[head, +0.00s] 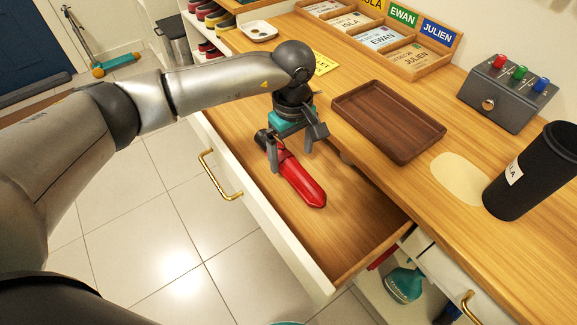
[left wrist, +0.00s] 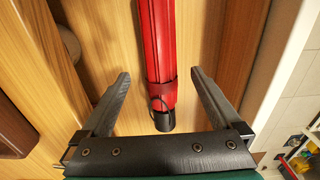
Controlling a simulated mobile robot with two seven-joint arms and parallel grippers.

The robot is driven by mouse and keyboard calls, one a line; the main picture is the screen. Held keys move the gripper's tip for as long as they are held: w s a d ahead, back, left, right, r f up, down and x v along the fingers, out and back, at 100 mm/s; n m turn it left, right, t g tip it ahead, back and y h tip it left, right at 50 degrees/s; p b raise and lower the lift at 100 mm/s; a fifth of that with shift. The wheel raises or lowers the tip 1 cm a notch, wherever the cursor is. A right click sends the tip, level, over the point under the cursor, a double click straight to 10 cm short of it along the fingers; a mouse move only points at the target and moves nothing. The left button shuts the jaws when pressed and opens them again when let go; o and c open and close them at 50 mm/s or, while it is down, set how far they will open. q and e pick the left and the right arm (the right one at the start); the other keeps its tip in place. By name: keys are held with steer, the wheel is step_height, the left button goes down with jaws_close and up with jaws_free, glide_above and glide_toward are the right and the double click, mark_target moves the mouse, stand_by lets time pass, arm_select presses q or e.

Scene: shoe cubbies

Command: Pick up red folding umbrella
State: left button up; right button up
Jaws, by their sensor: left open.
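The red folding umbrella (head: 300,184) lies in the open wooden drawer (head: 352,235), its black handle end toward the back left. My left gripper (head: 290,160) reaches down into the drawer over the handle end of the umbrella. In the left wrist view, the umbrella (left wrist: 159,50) runs between the two open fingers of my left gripper (left wrist: 160,85), with its black handle and a thin wrist loop close to the palm. There is a gap on both sides, so the fingers do not grip it. My right gripper is not in view.
A brown wooden tray (head: 388,120) lies on the counter right of the drawer. A black tumbler (head: 535,175), a grey button box (head: 506,92) and a name-card rack (head: 390,40) stand farther right and back. The drawer's front (head: 262,205) has a brass handle.

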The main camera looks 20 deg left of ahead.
mark_target(291, 162)
arm_select(q)
step_height(291, 162, down, 3)
steer(key=shift+a+f+b, duration=0.1)
steer(key=shift+b, duration=0.4)
steer(key=shift+f, duration=0.5)
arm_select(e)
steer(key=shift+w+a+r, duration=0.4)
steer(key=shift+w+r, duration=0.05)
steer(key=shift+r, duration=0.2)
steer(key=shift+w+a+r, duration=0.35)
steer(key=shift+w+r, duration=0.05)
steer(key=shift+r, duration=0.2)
arm_select(q)
steer(key=shift+c, duration=0.3)
steer(key=shift+w, duration=0.1)
jaws_close()
